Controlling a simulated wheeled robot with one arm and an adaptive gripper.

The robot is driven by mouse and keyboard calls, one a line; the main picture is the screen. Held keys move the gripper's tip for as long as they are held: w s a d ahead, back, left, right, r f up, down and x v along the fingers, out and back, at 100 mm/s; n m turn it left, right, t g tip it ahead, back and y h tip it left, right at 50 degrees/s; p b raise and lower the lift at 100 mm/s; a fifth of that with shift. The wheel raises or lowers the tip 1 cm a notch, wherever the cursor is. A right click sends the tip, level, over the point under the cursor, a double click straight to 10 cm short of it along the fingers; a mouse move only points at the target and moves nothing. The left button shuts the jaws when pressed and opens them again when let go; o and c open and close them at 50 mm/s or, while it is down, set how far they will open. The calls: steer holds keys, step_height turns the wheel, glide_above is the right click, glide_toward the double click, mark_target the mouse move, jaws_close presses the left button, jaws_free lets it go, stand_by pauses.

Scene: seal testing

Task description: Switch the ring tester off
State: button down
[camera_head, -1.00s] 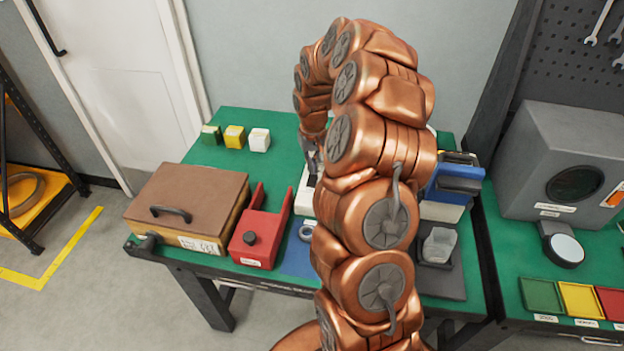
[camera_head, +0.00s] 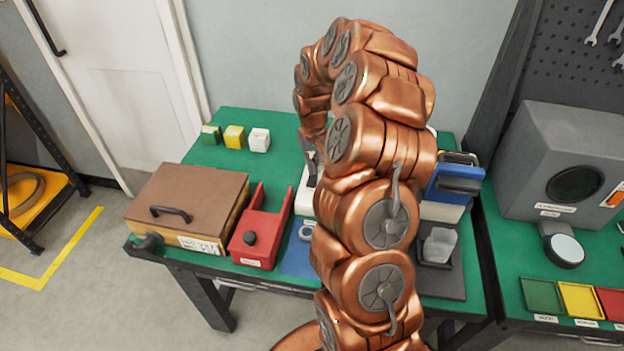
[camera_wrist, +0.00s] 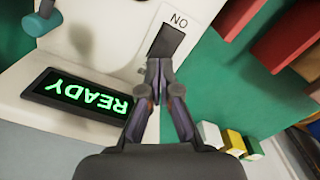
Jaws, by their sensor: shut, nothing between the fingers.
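The ring tester shows in the wrist view as a white housing (camera_wrist: 105,30), seen upside down. Its black display (camera_wrist: 80,97) is lit with green READY letters. A dark switch (camera_wrist: 167,41) sits in the housing beside an ON label. My gripper (camera_wrist: 159,66) is shut and empty, with its tips just at the near end of the switch in the picture; I cannot tell whether they touch it. In the head view my arm hides most of the tester, and only a white part (camera_head: 304,201) shows left of the arm.
A brown-lidded box (camera_head: 190,190) and a red holder (camera_head: 262,232) stand left on the green table (camera_head: 190,152). Green, yellow and white blocks (camera_head: 234,138) stand at the back.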

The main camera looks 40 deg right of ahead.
mark_target(313, 177)
steer(key=shift+f+b, duration=0.7)
steer(key=shift+f, duration=0.45)
stand_by(0.8)
steer(key=shift+r, duration=3.5)
